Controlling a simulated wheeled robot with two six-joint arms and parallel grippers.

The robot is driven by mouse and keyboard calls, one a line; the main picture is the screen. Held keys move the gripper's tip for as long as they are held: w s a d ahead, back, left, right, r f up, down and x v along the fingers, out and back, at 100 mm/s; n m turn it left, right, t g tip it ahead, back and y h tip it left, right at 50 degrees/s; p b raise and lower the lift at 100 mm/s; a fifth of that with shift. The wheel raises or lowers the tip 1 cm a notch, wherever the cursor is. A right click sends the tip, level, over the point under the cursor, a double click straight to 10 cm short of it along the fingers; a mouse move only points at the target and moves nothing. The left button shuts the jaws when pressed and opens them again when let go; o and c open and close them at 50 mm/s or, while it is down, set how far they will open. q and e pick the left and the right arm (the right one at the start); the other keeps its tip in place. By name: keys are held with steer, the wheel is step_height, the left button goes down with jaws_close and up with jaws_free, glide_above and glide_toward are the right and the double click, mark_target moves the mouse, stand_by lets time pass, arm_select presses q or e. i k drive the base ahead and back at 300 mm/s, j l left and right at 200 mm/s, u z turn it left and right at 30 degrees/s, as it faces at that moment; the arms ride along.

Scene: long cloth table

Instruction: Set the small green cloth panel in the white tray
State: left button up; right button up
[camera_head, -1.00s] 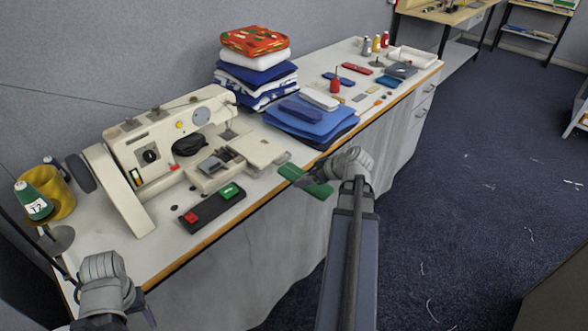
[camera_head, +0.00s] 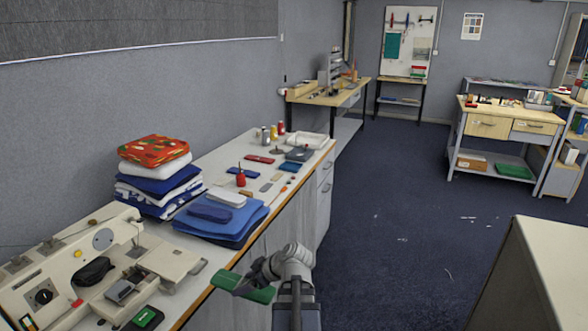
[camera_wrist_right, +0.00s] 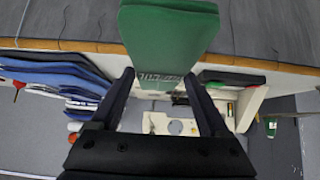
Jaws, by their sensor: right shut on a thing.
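The small green cloth panel (camera_head: 244,287) is held by my right gripper (camera_head: 256,278) beside the table's front edge, at the near end. In the right wrist view the green panel (camera_wrist_right: 168,38) fills the top middle, between the two fingers of the right gripper (camera_wrist_right: 165,80). The white tray (camera_head: 308,144) lies at the far end of the table, well away from the gripper; part of its interior is too small to make out. My left gripper is not in view.
Stacked folded cloths (camera_head: 158,175) and blue folded cloths (camera_head: 222,218) lie along the table. A sewing machine (camera_head: 90,265) is at the near left. Open floor (camera_head: 400,225) is to the right.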

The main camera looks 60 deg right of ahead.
mark_target(310, 141)
steer(key=l, duration=4.05)
steer(key=i+l, duration=0.1)
steer(key=l, duration=1.05)
steer(key=i+l, duration=0.1)
steer(key=l, duration=0.4)
steer(key=i+l, duration=0.1)
steer(key=l, duration=0.45)
steer(key=i+l, duration=0.1)
steer(key=l, duration=0.4)
steer(key=i+l, duration=0.1)
steer(key=l, duration=0.4)
